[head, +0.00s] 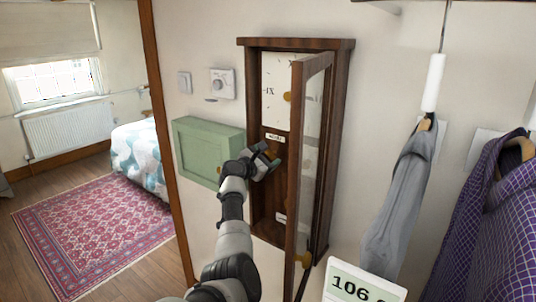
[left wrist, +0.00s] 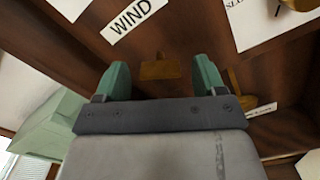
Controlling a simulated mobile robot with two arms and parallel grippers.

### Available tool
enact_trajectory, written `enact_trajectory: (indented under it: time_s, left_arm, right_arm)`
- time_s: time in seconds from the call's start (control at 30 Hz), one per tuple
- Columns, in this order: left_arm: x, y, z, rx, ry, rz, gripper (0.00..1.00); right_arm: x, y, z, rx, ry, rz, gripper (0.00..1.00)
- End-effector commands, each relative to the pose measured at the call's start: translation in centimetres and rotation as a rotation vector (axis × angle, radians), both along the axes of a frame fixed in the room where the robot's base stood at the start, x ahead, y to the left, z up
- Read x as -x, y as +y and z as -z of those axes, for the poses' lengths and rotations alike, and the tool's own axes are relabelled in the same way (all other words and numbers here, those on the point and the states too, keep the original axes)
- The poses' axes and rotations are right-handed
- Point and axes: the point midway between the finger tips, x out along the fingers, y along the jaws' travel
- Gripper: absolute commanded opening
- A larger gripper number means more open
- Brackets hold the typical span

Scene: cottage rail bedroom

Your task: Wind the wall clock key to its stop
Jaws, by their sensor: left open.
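The wall clock (head: 340,120) is a tall dark wooden case on the wall with its glazed door (head: 300,180) swung open toward me. Its cream dial (head: 275,90) shows at the top, with a small WIND label below; this label (left wrist: 127,20) is also in the left wrist view. Under the label is a brass key (left wrist: 160,68), with a flat bar-shaped grip. My left gripper (head: 268,160) is inside the case opening. In the wrist view its green fingertips (left wrist: 162,78) are open, one on either side of the key, with gaps to both. The key is not distinguishable in the head view.
The open door stands just right of my left gripper. A green wall box (head: 205,150) is to the left, below a thermostat (head: 222,83). A grey garment (head: 398,200) and a purple checked shirt (head: 495,220) hang at right. A brass part (left wrist: 238,80) shows right of the fingers.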

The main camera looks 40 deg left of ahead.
Motion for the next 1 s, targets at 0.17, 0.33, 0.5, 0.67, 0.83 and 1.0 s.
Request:
enact_trajectory:
  time_s: [0.17, 0.33, 0.5, 0.67, 0.83, 1.0]
  left_arm:
    - [-0.67, 0.05, -0.02, 0.0, 0.001, 0.0, 0.7]
    - [-0.76, 0.06, 0.01, -0.001, 0.001, 0.0, 0.7]
    - [-0.75, 0.05, 0.02, -0.001, 0.001, 0.0, 0.64]
    - [-0.74, 0.05, 0.02, 0.0, 0.001, 0.0, 0.4]
    - [-0.74, 0.03, 0.04, -0.001, 0.001, 0.0, 0.21]
    - [-0.74, 0.04, 0.16, -0.016, 0.003, 0.0, 0.21]
  right_arm:
    - [-0.01, 0.46, -0.19, -0.005, 0.0, 0.002, 0.43]
    - [-0.01, 0.56, -0.18, -0.008, 0.0, 0.002, 0.43]
    - [-0.02, 0.53, -0.18, -0.007, -0.001, 0.002, 0.43]
    - [-0.02, 0.44, -0.18, -0.005, 0.0, 0.003, 0.43]
    - [-0.03, 0.2, -0.18, -0.002, -0.001, 0.002, 0.43]
    - [-0.04, 0.02, 0.12, 0.0, -0.001, 0.001, 0.43]
